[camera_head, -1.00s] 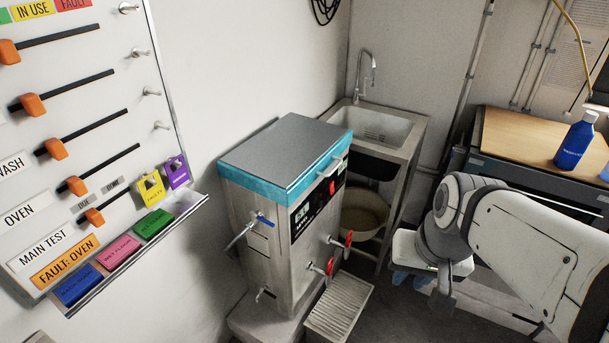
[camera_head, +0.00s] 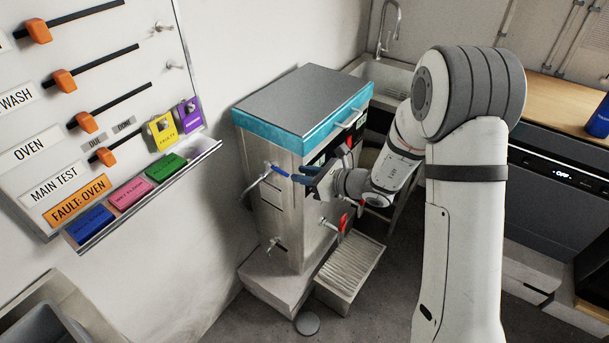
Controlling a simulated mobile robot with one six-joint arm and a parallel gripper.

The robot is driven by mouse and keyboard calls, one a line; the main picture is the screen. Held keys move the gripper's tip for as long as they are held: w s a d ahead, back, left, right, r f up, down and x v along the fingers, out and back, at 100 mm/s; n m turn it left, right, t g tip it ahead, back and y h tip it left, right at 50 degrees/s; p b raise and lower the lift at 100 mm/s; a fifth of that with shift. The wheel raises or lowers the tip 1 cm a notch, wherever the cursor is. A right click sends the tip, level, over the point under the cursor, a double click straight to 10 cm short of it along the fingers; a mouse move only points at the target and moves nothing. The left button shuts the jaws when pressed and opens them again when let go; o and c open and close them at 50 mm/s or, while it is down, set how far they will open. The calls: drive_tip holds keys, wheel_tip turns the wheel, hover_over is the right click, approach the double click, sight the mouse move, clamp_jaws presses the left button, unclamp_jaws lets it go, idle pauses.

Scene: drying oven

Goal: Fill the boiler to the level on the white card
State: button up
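The boiler (camera_head: 274,123) is a steel box with a teal band under its grey lid. On its left face is a pipe with a blue lever (camera_head: 279,169). A pale patch (camera_head: 270,194) lies below the lever; I cannot tell whether it is the white card, and no level mark is readable. My gripper (camera_head: 306,176), with blue fingertips, is in front of the boiler's near corner, close to the right end of the lever. I cannot tell whether it touches the lever, or how far the fingers are apart. My arm hides much of the boiler's front.
Red-handled taps (camera_head: 343,223) project from the boiler's front above a ribbed drip tray (camera_head: 350,272). A small tap (camera_head: 275,244) sits low on the left face. A sink (camera_head: 385,76) stands behind. The board (camera_head: 60,130) with sliders is at left.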

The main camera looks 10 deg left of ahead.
sight(280, 172)
drive_tip(key=x, duration=0.4)
drive_tip(key=p+x, duration=0.1)
drive_tip(key=x, duration=0.3)
drive_tip(key=shift+w+d+f, duration=0.1)
drive_tip(key=shift+w+f, duration=0.1)
drive_tip(key=shift+w, duration=0.05)
clamp_jaws()
drive_tip(key=shift+s+f+m+t+h+b, duration=0.15)
drive_tip(key=shift+s+m+t+h+b, duration=0.2)
drive_tip(key=shift+m+t+b, duration=0.6)
drive_tip(key=shift+s+a+m+t+h+b, duration=0.55)
drive_tip(key=shift+m+t+h+b, duration=0.3)
drive_tip(key=shift+b, duration=1.55)
